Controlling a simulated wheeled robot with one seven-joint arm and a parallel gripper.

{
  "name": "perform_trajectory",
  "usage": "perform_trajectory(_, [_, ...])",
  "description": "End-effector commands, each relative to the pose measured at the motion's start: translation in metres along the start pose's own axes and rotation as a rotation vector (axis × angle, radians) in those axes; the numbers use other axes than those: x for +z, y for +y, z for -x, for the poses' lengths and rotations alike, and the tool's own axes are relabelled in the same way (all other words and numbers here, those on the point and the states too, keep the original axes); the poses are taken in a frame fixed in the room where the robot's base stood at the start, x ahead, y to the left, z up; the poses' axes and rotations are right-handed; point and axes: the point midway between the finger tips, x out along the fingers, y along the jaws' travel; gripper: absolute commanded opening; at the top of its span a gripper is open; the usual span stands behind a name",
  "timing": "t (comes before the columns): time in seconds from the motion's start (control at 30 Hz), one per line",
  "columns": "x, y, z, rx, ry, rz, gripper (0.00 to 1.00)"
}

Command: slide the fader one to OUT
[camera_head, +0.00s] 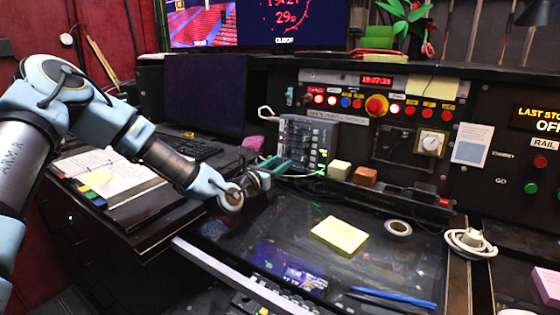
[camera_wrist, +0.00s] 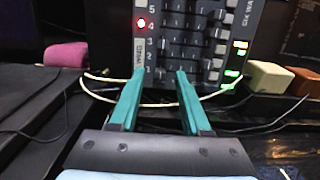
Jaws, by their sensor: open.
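The fader box (camera_head: 305,142) is a grey unit on the desk below the console's button row. A red light glows beside row 4. My gripper (camera_head: 282,164) is in front of the box's lower part. In the wrist view its two teal fingers (camera_wrist: 158,74) are apart, with nothing gripped between them. Their tips are near the row marked 1. I cannot tell whether they touch a knob, or read the word OUT.
A white cable (camera_wrist: 105,96) loops across the panel's lower edge. A pink block (camera_wrist: 66,54) is left of the box; a cream block (camera_head: 339,170) and an orange block (camera_head: 365,176) are right. A yellow note pad (camera_head: 340,235), tape roll (camera_head: 398,228) and blue pens (camera_head: 392,297) lie on the desktop.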

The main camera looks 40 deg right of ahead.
Motion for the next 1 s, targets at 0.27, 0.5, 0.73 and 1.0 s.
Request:
perform_trajectory(0.27, [-0.0003,-0.0001,-0.0059,0.0,0.0,-0.001,0.47])
perform_trajectory(0.5, [-0.0003,-0.0002,-0.0057,0.0,0.0,-0.001,0.32])
perform_trajectory(0.73, [-0.0002,-0.0002,-0.0056,0.0,0.0,-0.001,0.06])
perform_trajectory(1.0, [-0.0002,-0.0002,-0.0055,0.0,0.0,-0.001,0.0])
